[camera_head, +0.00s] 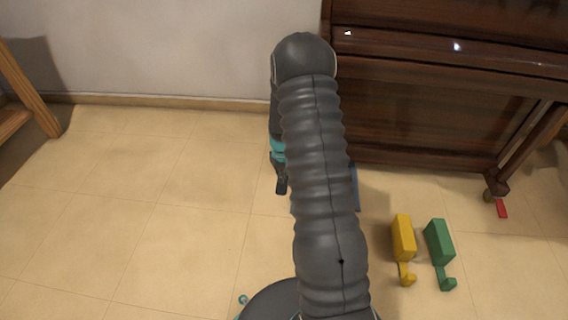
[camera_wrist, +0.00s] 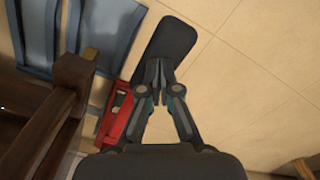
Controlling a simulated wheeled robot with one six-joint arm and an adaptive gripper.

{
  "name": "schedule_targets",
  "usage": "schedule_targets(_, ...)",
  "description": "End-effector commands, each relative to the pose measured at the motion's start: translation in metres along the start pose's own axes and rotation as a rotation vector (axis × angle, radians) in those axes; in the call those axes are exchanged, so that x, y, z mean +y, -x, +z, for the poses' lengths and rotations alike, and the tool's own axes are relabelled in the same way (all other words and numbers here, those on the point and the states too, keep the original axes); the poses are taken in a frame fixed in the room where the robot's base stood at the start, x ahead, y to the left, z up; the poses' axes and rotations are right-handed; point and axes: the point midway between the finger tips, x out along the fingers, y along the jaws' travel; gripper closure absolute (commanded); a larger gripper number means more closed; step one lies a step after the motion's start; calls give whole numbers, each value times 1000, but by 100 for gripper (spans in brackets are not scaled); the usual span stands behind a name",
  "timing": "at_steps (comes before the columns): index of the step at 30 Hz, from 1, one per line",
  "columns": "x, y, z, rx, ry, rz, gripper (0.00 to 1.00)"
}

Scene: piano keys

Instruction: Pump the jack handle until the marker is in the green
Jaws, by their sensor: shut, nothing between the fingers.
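My gripper (camera_wrist: 157,72) is shut and empty in the wrist view. Its fingertips overlap the near end of a dark grey, rounded paddle (camera_wrist: 168,45), possibly the jack handle; I cannot tell whether they touch. A red body (camera_wrist: 117,118), possibly the jack, lies left of the fingers beside dark wood. It has a small dark and pale slot, too small to read as a marker or green zone. My arm hides this red body in the head view.
A brown piano (camera_head: 430,110) stands at the back right. Blue panels (camera_wrist: 107,30) lie near the wooden leg (camera_wrist: 55,115). Yellow (camera_head: 403,238) and green (camera_head: 439,243) blocks with hooks stand right of my arm.

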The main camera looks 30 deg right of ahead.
Motion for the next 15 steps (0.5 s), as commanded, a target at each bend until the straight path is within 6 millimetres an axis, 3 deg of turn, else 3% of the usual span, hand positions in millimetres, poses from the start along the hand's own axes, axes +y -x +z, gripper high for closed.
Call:
schedule_targets(1,0,-12,0,0,0,0,100)
schedule_targets(10,0,-46,0,0,1,0,100)
schedule_targets(15,-1,-37,0,1,1,0,100)
